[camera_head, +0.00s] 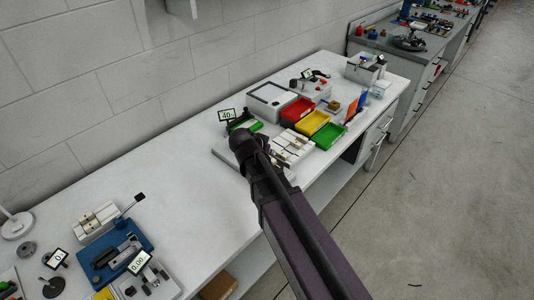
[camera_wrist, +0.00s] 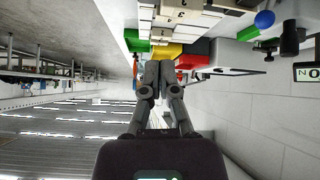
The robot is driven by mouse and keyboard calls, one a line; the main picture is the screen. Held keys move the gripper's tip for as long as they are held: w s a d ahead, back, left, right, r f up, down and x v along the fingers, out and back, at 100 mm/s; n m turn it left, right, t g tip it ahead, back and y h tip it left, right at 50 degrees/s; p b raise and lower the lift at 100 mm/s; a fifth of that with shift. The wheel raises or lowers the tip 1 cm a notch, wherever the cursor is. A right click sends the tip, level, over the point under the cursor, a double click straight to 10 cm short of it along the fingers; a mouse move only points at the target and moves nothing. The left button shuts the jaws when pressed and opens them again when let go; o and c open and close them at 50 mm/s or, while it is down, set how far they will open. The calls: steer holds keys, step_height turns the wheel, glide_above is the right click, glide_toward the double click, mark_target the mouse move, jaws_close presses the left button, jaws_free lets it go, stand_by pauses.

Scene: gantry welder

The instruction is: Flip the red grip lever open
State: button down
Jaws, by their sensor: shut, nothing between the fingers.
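I cannot make out a red grip lever for certain in either view.
Red (camera_head: 297,111), yellow (camera_head: 312,123) and green (camera_head: 328,135) bins stand on the bench beyond my arm. A white slotted block (camera_head: 291,148) sits beside them. A blue fixture (camera_head: 115,255) is at the near left. The bench middle is clear; a block wall runs behind.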

steer(key=s+a+r+p, duration=0.4)
steer(key=s+a+r, duration=0.1)
steer(key=s+a, duration=0.1)
steer(key=shift+p, duration=0.35)
steer(key=shift+d, duration=0.1)
stand_by(0.4)
steer(key=s+d+f+n+g+y, duration=0.2)
steer(key=s+d+n+g+y, duration=0.1)
steer(key=d, duration=0.5)
steer(key=s+d+f+n+g+y, duration=0.2)
steer(key=s+d+f+n+g, duration=0.1)
steer(key=s+d, duration=0.3)
steer(key=shift+d+n+g+y, duration=0.3)
steer(key=shift+d+n+y, duration=0.15)
steer(key=shift+d, duration=0.45)
steer(key=shift+a, duration=0.15)
